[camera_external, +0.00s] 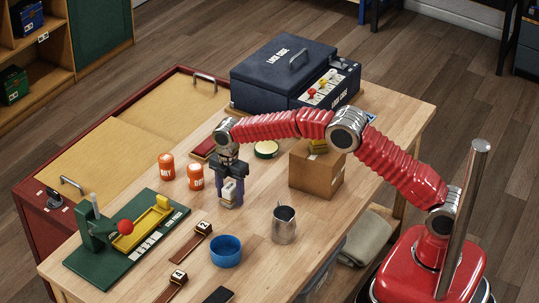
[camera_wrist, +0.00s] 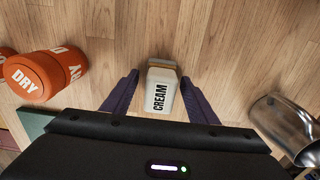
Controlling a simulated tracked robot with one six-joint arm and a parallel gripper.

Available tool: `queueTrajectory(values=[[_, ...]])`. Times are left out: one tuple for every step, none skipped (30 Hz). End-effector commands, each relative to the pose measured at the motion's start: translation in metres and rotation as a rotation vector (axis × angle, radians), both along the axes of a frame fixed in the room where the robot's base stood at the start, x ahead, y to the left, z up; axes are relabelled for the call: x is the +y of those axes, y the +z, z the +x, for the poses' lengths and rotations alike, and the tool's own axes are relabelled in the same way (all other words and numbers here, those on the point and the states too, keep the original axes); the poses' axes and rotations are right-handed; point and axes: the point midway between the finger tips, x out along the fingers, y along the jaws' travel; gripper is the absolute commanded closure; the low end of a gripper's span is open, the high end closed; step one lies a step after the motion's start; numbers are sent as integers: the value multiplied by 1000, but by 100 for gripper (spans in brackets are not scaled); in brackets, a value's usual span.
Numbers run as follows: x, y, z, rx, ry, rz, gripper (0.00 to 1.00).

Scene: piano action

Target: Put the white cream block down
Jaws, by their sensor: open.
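The white cream block (camera_wrist: 160,92), with "CREAM" on its face, stands on the wooden table. It sits between the two dark fingers of my gripper (camera_wrist: 160,98) in the wrist view, with a gap on each side. My gripper (camera_external: 229,192) is open, low over the table and pointing down. In the external view the cream block (camera_external: 230,192) shows between the fingers, partly hidden by them.
Orange "DRY" canisters (camera_external: 195,176) stand left of my gripper. A metal jug (camera_external: 284,224) and blue bowl (camera_external: 226,251) are in front, a cardboard box (camera_external: 316,172) to the right, and a green-and-yellow device (camera_external: 128,238) at the front left. Bare table surrounds the block.

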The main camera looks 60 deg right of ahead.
Motion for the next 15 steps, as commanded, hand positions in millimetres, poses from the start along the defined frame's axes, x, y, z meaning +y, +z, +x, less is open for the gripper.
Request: queueTrajectory(values=[[0, 0, 0, 0, 0, 0, 47], [0, 0, 0, 0, 0, 0, 47], [0, 0, 0, 0, 0, 0, 47], [0, 1, 0, 0, 0, 0, 47], [0, 2, 0, -1, 0, 0, 47], [0, 3, 0, -1, 0, 0, 47], [0, 5, 1, -2, 0, 0, 47], [0, 7, 1, -2, 0, 0, 47], [0, 10, 1, -2, 0, 0, 47], [0, 13, 1, -2, 0, 0, 47], [0, 17, 1, -3, 0, 0, 47], [0, 22, 1, -3, 0, 1, 47], [0, 26, 1, -3, 0, 1, 47], [0, 31, 1, -3, 0, 0, 47], [0, 37, 1, -2, 0, 0, 47]])
